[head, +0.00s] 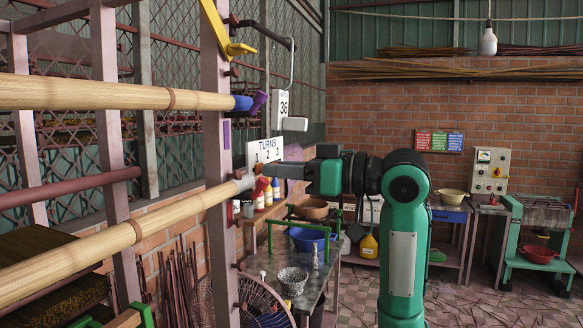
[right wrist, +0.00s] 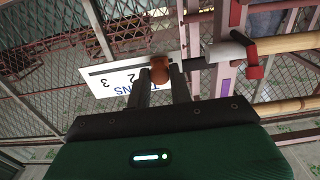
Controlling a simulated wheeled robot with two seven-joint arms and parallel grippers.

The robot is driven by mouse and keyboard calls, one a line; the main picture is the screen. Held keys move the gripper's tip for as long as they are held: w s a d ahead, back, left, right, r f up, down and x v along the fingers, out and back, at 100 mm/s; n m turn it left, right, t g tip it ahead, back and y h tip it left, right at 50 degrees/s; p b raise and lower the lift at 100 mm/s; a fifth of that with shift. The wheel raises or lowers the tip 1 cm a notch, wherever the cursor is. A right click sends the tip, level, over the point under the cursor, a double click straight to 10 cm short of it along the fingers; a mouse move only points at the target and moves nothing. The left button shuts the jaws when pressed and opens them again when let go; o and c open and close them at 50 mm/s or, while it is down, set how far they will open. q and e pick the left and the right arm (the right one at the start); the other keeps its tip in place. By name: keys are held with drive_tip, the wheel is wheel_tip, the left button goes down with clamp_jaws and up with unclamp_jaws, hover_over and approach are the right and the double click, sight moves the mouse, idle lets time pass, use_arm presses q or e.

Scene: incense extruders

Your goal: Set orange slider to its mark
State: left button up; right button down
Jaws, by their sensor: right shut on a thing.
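A white plate (head: 266,152) marked TURNS 1 2 3 is fixed beside the pinkish post in the head view. The plate also shows upside down in the right wrist view (right wrist: 108,82), with a dark slot along it. The orange slider (right wrist: 159,68) sits at that slot, to the right of the 2 in this view; the 1 is not readable there. My right gripper (head: 287,171) reaches in from the right in front of the plate. Its fingers (right wrist: 161,82) are shut on the orange slider. The slider cannot be made out in the head view. My left gripper is not in view.
Long bamboo-coloured tubes (head: 90,92) run to the post (head: 218,200) at the left. A metal table (head: 325,272) with a blue basin (head: 311,239) stands below.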

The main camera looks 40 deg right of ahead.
drive_tip(key=shift+a, duration=0.1)
drive_tip(key=c, duration=1.4)
unclamp_jaws()
drive_tip(key=shift+c, duration=0.2)
drive_tip(key=shift+o, duration=0.8)
drive_tip(key=shift+s+a, duration=0.1)
drive_tip(key=shift+a, duration=0.05)
drive_tip(key=b+v, duration=0.5)
drive_tip(key=v, duration=0.9)
drive_tip(key=shift+b, duration=0.4)
